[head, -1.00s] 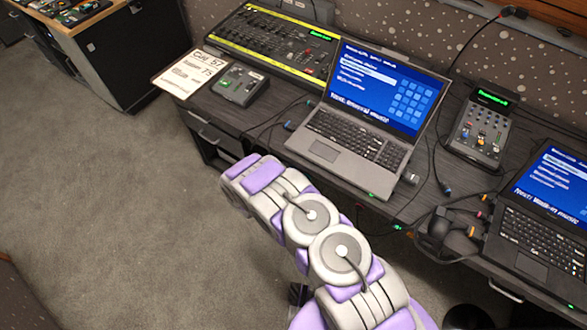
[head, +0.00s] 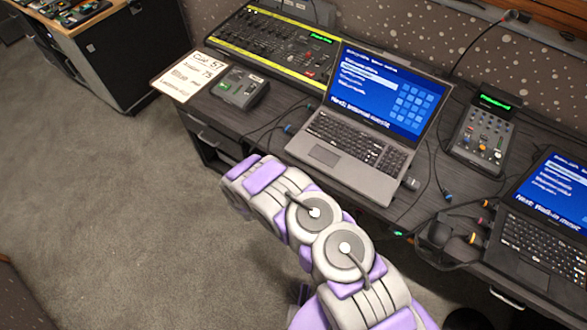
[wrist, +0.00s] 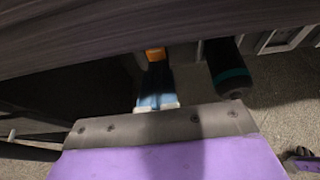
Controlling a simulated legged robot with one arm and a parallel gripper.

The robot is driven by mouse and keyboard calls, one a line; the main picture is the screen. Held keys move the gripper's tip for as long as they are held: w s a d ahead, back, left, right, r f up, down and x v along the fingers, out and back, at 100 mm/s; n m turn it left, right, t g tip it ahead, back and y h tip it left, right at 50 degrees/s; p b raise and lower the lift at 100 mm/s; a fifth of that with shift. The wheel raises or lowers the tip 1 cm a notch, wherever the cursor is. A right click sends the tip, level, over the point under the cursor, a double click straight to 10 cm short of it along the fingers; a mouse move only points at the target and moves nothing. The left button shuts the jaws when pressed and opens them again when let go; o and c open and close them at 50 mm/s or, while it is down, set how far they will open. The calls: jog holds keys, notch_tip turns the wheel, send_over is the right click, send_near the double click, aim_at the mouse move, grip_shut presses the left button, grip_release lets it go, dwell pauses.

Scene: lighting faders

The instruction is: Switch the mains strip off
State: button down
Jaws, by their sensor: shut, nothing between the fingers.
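I cannot make out the mains strip for certain in either view. My gripper (wrist: 160,128) fills the bottom of the wrist view as a grey edge with a purple body behind it, and it looks shut. It is under or beside the dark wood-grain desk edge (wrist: 110,38). A narrow dark piece with an orange end and a pale blue and white end (wrist: 157,88) shows just beyond the grey edge; I cannot tell what it is or whether they touch. In the head view my purple and grey arm hides the gripper.
A dark cylinder with a teal band (wrist: 230,70) stands right of the narrow piece. On the desk are a laptop (head: 345,150), a second laptop (head: 540,235), a fader box (head: 480,135), a mixing desk (head: 270,45), a small box (head: 240,88) and cables. Carpet (head: 120,220) is clear at left.

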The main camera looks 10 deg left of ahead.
jog(key=shift+w+d+r, duration=0.1)
jog(key=shift+w+r, duration=0.05)
jog(key=shift+r, duration=0.8)
jog(key=f+p+v, duration=0.1)
jog(key=p+v, duration=0.3)
jog(key=v, duration=0.9)
jog(key=shift+s+a, duration=0.25)
jog(key=shift+s, duration=0.35)
jog(key=shift+a+f, duration=0.1)
jog(key=shift+a+f, duration=0.2)
jog(key=shift+f, duration=0.45)
